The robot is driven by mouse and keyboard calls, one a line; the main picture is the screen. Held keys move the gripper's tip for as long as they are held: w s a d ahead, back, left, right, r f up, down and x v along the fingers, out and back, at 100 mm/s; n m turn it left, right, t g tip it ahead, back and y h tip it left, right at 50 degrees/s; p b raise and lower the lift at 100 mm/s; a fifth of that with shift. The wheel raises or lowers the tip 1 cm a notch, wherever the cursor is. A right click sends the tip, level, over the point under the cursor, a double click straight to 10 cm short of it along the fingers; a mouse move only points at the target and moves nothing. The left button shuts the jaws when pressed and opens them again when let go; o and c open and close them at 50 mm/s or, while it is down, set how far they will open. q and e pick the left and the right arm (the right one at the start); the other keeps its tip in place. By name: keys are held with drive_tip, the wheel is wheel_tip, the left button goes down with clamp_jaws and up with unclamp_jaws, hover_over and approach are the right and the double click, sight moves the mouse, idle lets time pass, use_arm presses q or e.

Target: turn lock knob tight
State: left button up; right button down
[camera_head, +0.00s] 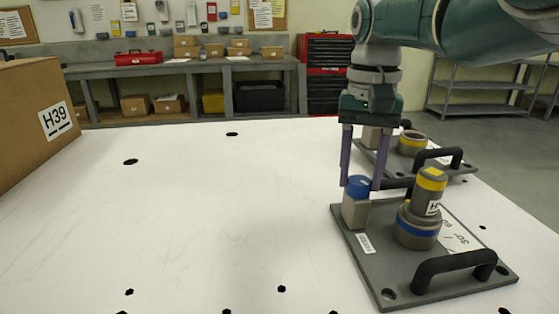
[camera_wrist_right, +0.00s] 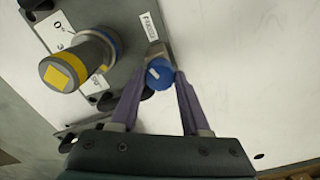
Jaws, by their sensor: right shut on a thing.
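The lock knob (camera_head: 358,187) is a blue round cap on a grey-beige block at the left corner of the near turret plate (camera_head: 385,275). My right gripper (camera_head: 360,184) comes down from above with its two purple fingers on either side of the knob, shut on it. In the right wrist view the blue knob (camera_wrist_right: 159,74) sits between the two fingertips. The turret (camera_head: 418,210), a grey cylinder with yellow top and blue ring, stands beside the knob on the same plate. My left gripper is not in view.
A black handle (camera_head: 455,270) arches over the plate's front edge. A second plate with a yellow-ringed part (camera_head: 411,142) lies behind. A cardboard box (camera_head: 35,120) marked H39 stands at the left. The white table (camera_head: 210,205) between is clear, with several dark holes.

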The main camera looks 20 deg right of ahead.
sight(359, 179)
drive_tip(key=m, duration=0.3)
drive_tip(key=shift+m, duration=0.6)
drive_tip(key=shift+c, duration=1.8)
unclamp_jaws()
drive_tip(key=shift+r, duration=0.35)
wheel_tip(359, 179, up, 5)
drive_tip(key=shift+w+f+p, duration=0.1)
drive_tip(key=shift+f+p, duration=0.05)
drive_tip(key=shift+p, duration=1)
wheel_tip(359, 179, up, 5)
drive_tip(key=shift+f, duration=0.2)
